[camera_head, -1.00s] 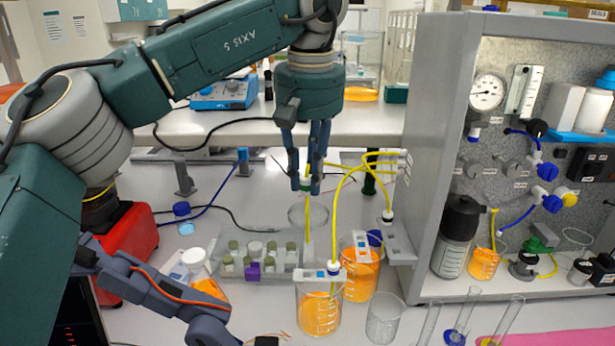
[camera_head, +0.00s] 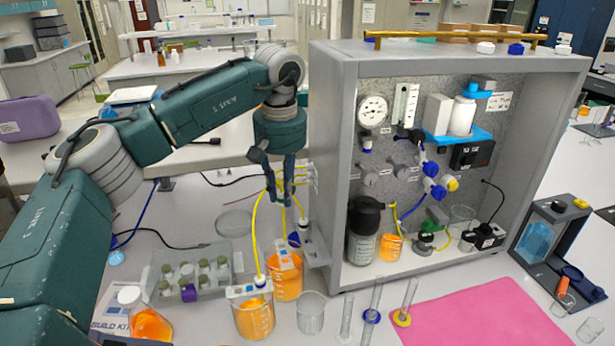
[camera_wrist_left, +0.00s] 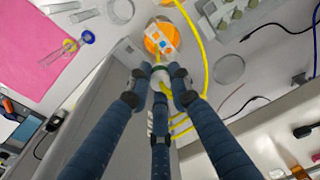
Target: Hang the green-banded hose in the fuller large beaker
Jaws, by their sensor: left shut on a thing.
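My left gripper (camera_head: 282,197) is shut on the green-banded hose, a yellow tube that hangs from its fingers; the green band (camera_wrist_left: 159,69) shows between the fingertips in the wrist view. The gripper is above the rear large beaker (camera_head: 285,287), which holds orange liquid and has a white holder across its top. I cannot tell whether the hose's lower end is inside its rim. The front large beaker (camera_head: 253,320) holds orange liquid at a seemingly lower level, with a blue-banded yellow hose (camera_head: 258,272) in its holder. The right gripper is out of view.
The grey rig cabinet (camera_head: 322,160) stands close right of the gripper, with another yellow hose at its side bracket (camera_head: 318,250). An empty beaker (camera_head: 311,314) and several thin cylinders stand at the front. A vial rack (camera_head: 222,282) and a glass dish (camera_head: 234,223) are left.

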